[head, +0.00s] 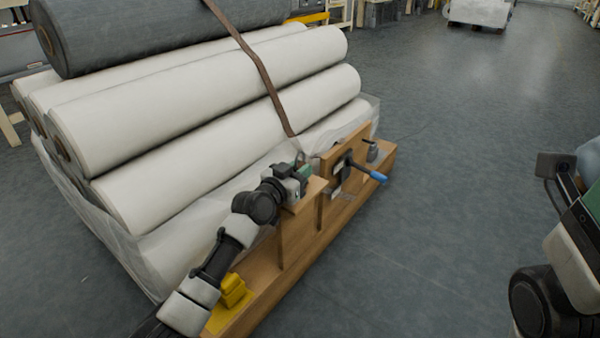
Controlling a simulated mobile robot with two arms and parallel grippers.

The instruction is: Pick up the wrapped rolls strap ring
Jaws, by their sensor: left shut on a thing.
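The wrapped rolls (200,105) are a stack of several white rolls with a dark grey roll (160,30) on top. A brown strap (255,62) runs down over them. Its lower end reaches a small metal ring (300,157) by the wooden frame at the stack's front. My left gripper (299,168) is at this ring and shut on it; the fingertips are small and partly hidden. My right arm shows at the right edge, with a dark gripper part (556,166) well away from the rolls; its fingers cannot be made out clearly.
A wooden frame (300,262) with upright boards runs along the stack's front. It carries a blue-handled tool (378,176), a small grey canister (372,151) and a yellow block (234,290). Clear plastic wrap (105,225) hangs around the lower rolls.

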